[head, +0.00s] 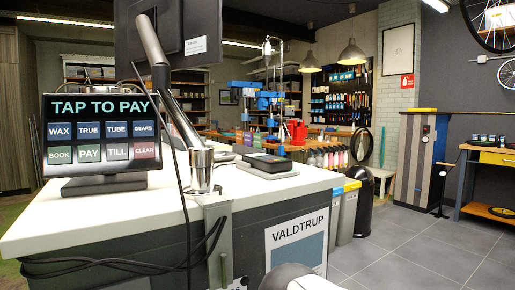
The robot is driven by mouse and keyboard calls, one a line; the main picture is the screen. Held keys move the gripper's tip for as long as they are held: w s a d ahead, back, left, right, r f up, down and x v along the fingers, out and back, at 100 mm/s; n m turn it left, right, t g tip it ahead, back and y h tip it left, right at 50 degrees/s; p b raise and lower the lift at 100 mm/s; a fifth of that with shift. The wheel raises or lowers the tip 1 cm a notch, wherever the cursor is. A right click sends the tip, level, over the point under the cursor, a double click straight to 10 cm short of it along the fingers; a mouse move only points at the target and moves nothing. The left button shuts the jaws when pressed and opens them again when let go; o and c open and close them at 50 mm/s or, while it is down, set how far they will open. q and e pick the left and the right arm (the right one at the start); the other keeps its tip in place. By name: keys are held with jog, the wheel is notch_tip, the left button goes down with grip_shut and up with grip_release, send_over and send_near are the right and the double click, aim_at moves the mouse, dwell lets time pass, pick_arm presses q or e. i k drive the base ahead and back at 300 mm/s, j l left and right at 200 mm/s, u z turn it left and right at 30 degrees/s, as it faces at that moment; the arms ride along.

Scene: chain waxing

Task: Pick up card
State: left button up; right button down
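I cannot make out a card in the head view. A small dark flat device (267,161), perhaps a card reader, lies on a grey block further along the counter. Neither of my grippers is in view. A white and dark rounded part at the bottom edge looks like part of my own arm.
A monitor arm (157,60) on a metal post (201,168) rises from the counter edge, with black cables hanging down the front. Bins (348,212) stand beyond the counter's right end. Grey floor (420,250) is clear at the right.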

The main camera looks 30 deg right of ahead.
aim_at(256, 137)
jog(key=l+u, duration=0.2)
jog(key=l, duration=0.4)
jog(key=l+u, duration=0.2)
jog(key=l, duration=0.4)
jog(key=k+l+u, duration=0.2)
jog(key=l, duration=0.4)
jog(key=l+u, duration=0.15)
jog(key=l, duration=0.45)
jog(key=l+u, duration=0.2)
jog(key=l, duration=0.3)
jog(key=k+l+u, duration=0.15)
jog(key=l, duration=0.3)
jog(key=k+l+u, duration=0.2)
jog(key=l, duration=0.25)
jog(key=l+u, duration=0.25)
jog(key=l, duration=0.5)
jog(key=l+u, duration=0.25)
jog(key=l, duration=0.5)
